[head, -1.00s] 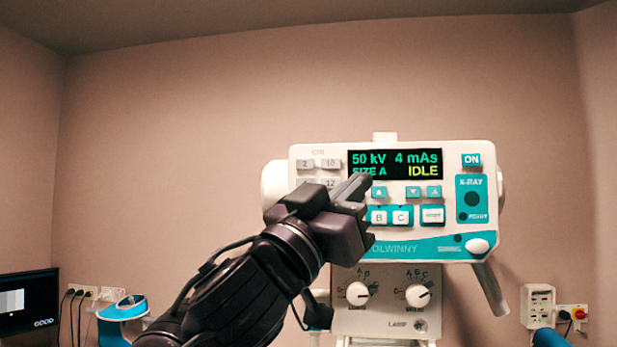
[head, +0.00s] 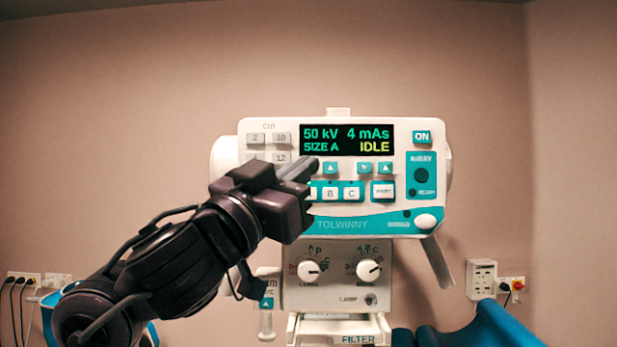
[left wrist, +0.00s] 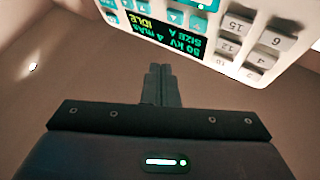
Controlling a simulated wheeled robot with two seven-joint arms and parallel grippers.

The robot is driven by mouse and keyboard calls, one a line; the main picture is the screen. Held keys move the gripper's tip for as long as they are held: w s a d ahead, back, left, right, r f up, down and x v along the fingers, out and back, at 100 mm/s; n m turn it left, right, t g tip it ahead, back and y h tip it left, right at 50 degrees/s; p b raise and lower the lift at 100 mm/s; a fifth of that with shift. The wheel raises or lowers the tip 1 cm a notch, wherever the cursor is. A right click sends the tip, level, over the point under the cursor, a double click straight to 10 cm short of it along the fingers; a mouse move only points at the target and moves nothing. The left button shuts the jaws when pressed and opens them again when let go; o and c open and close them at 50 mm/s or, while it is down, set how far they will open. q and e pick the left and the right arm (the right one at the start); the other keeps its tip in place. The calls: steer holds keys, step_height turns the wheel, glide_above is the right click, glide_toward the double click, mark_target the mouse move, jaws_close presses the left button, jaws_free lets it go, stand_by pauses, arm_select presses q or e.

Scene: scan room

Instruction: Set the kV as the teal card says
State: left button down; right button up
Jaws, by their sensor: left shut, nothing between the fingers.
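The white and teal console (head: 275,216) faces me, and its display (head: 347,140) reads 50 kV, 4 mAs, SIZE A, IDLE. Small teal arrow buttons sit under the display; one arrow button (head: 330,168) shows just right of my fingertips, and two more (head: 375,168) sit under the mAs side. My left gripper (head: 308,164) is shut and empty, with its tips in front of the panel just below the display's left part, hiding what lies behind. The shut fingers (left wrist: 162,85) also show in the left wrist view; contact cannot be told. No readable teal card shows.
Grey number keys (head: 268,147) are left of the display. Lettered buttons (head: 340,193), the ON button (head: 422,137) and two knobs (head: 340,270) surround the area. A blue curved shape (head: 490,328) is at the lower right. A socket box (head: 481,279) is on the wall.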

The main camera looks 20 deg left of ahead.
arm_select(q)
steer(key=w, duration=0.2)
steer(key=w+a, duration=0.1)
steer(key=w, duration=0.2)
steer(key=shift+a, duration=0.2)
arm_select(e)
steer(key=shift+s+a+f, duration=0.15)
steer(key=shift+s+f, duration=0.2)
steer(key=shift+f, duration=0.1)
stand_by(0.8)
arm_select(q)
steer(key=shift+w, duration=0.1)
stand_by(0.5)
steer(key=shift+w+a, duration=0.15)
steer(key=shift+w, duration=0.2)
arm_select(e)
steer(key=shift+r, duration=0.1)
